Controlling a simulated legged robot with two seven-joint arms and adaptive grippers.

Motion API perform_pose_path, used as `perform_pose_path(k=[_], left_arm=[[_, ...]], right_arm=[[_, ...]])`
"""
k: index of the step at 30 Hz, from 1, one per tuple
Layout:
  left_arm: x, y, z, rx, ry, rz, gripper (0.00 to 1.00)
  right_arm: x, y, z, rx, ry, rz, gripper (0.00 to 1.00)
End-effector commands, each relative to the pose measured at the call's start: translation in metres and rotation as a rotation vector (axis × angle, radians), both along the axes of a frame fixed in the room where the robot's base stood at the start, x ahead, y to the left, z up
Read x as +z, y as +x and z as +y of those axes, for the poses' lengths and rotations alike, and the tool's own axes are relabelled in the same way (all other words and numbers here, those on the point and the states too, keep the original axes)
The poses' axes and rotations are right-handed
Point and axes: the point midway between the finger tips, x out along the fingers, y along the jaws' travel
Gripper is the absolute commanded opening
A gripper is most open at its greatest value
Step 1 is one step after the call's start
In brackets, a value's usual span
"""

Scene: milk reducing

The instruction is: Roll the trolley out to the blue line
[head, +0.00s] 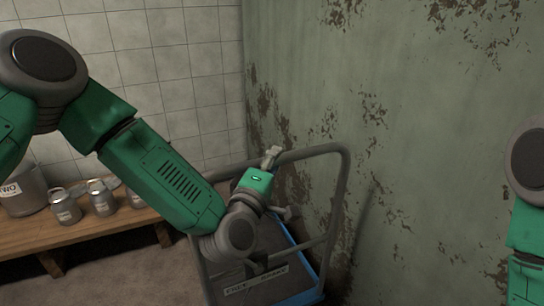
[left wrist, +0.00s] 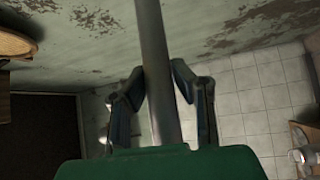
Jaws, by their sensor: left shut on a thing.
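The trolley (head: 345,165) stands in the corner by the peeling green wall, with a grey tubular handle frame and a low deck with a blue edge (head: 303,255). A label lies across its lower front. My left gripper (head: 271,157) is shut on the top bar of the handle. In the left wrist view the bar (left wrist: 152,40) runs between the two dark fingers of my left gripper (left wrist: 155,88). My right gripper is out of view; only part of that arm shows at the right edge. I see no blue line on the floor.
A wooden bench (head: 95,228) by the tiled wall holds several metal cans (head: 103,198) and a larger pot (head: 22,190). The green wall (head: 430,130) is close to the trolley's right side. Bare floor (head: 130,275) shows left of the trolley.

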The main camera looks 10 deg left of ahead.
Motion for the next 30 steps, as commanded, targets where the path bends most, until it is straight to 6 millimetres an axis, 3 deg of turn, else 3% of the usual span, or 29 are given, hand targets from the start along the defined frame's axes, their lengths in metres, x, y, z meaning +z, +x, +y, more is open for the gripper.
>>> perform_pose_path(k=[8,9,11,23,30], left_arm=[[-0.007,-0.002,-0.001,-0.003,0.007,0.015,0.00],[-0.007,-0.002,-0.001,-0.003,0.007,0.015,0.23],[-0.007,-0.001,-0.001,-0.003,0.007,0.015,0.42],[-0.002,-0.008,0.001,-0.001,0.003,0.004,0.42],[-0.010,-0.049,0.009,-0.004,0.003,0.008,0.42]], right_arm=[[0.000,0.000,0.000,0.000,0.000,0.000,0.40],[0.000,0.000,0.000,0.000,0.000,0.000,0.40],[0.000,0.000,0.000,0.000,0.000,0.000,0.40],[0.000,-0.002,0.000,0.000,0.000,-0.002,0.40],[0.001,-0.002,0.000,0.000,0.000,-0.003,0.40]])
